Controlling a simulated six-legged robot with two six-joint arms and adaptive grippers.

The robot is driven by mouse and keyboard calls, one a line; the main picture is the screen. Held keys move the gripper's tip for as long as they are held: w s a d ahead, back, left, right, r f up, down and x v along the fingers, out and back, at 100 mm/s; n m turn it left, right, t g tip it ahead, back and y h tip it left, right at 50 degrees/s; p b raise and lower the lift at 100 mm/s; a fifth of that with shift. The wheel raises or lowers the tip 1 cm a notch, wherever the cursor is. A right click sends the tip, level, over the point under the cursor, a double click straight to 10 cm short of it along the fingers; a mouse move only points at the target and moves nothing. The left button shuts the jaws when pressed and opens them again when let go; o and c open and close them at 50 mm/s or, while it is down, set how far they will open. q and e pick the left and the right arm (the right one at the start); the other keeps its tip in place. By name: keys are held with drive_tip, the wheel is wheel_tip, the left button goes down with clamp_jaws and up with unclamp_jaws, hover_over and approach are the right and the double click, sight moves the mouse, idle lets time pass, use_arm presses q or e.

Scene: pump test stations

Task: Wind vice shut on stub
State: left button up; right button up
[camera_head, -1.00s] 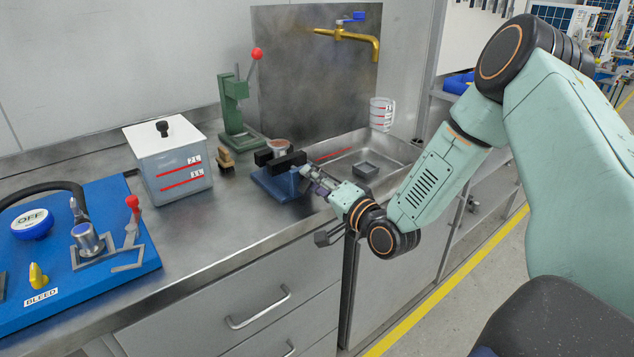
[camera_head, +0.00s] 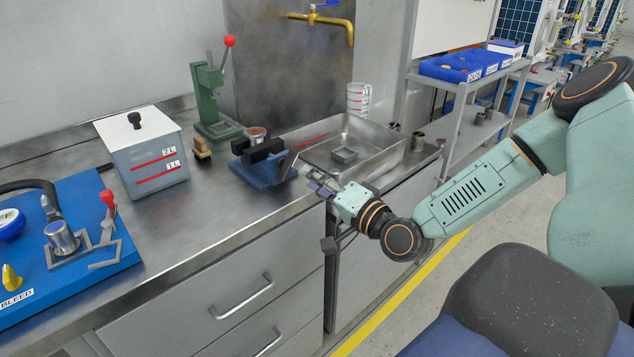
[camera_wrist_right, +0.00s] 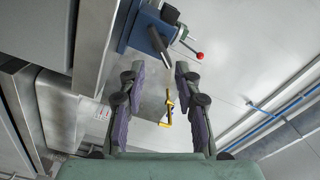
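The blue vice (camera_head: 270,174) with black jaws (camera_head: 262,150) stands on the steel bench, left of the sink tray. A short round piece with a brown top (camera_head: 256,133), perhaps the stub, shows at the jaws; its lower part is hidden. A grey bar (camera_head: 287,165) stands tilted at the vice's right end. My right gripper (camera_head: 318,182) is just right of this bar, apart from it. In the right wrist view my gripper (camera_wrist_right: 157,70) is open and empty, with the vice (camera_wrist_right: 145,30) and its dark bar (camera_wrist_right: 158,42) beyond the fingertips. My left gripper is out of view.
A green press (camera_head: 210,100) with a red-knobbed lever and a lidded white box (camera_head: 143,155) stand behind and left. A small brush-like block (camera_head: 202,148) is beside the vice.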

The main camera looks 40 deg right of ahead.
sight(291, 167)
drive_tip(key=shift+s+a, duration=0.1)
drive_tip(key=shift+s, duration=0.05)
idle(0.3)
drive_tip(key=w+n+b, duration=0.1)
drive_tip(key=n+b, duration=0.1)
drive_tip(key=b, duration=0.1)
drive_tip(key=w+n+b, duration=0.1)
drive_tip(key=w+b, duration=0.1)
drive_tip(key=b, duration=0.1)
drive_tip(key=w+n+b, duration=0.2)
drive_tip(key=b, duration=0.1)
drive_tip(key=shift+a+n, duration=0.25)
drive_tip(key=shift+n, duration=0.05)
drive_tip(key=shift+w+b, duration=0.9)
drive_tip(key=shift+w, duration=0.3)
